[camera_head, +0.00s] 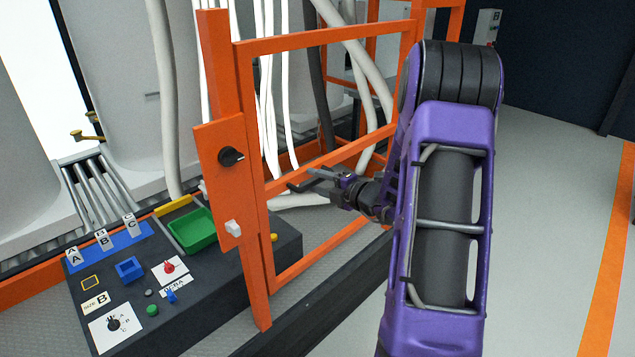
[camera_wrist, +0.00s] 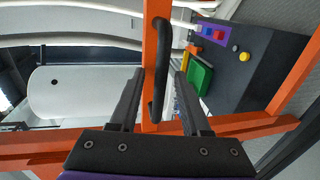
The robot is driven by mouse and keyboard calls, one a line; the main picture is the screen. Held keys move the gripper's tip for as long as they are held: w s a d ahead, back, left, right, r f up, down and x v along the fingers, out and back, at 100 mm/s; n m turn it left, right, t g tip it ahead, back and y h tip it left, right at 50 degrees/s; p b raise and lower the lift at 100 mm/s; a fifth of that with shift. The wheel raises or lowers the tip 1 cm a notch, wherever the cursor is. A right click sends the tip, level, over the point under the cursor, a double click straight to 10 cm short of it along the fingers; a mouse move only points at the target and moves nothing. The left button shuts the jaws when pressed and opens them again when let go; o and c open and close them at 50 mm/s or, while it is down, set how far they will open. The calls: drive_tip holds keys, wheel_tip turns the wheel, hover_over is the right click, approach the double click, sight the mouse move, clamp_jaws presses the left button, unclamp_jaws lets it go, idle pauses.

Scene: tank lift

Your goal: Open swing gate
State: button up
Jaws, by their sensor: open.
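The orange swing gate (camera_head: 330,35) is a rectangular tube frame that stands left of my arm in the head view. Its left upright carries an orange plate (camera_head: 225,195) with a black knob and a white block. In the wrist view an orange bar of the gate (camera_wrist: 151,60) bears a curved black handle (camera_wrist: 163,70). My gripper (camera_head: 318,183) is at the gate's crossbar height in the head view. Its fingers (camera_wrist: 158,90) are open, one on each side of the handle and bar in the wrist picture. I cannot tell whether they touch the handle.
A dark control panel (camera_head: 195,275) with a green tray (camera_head: 192,230), buttons and labels stands left of the gate. Rollers (camera_head: 95,190), white pipes and large tanks are behind. The grey floor at the right (camera_head: 555,200) is clear, with an orange stripe.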

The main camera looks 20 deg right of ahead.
clamp_jaws()
idle(1.3)
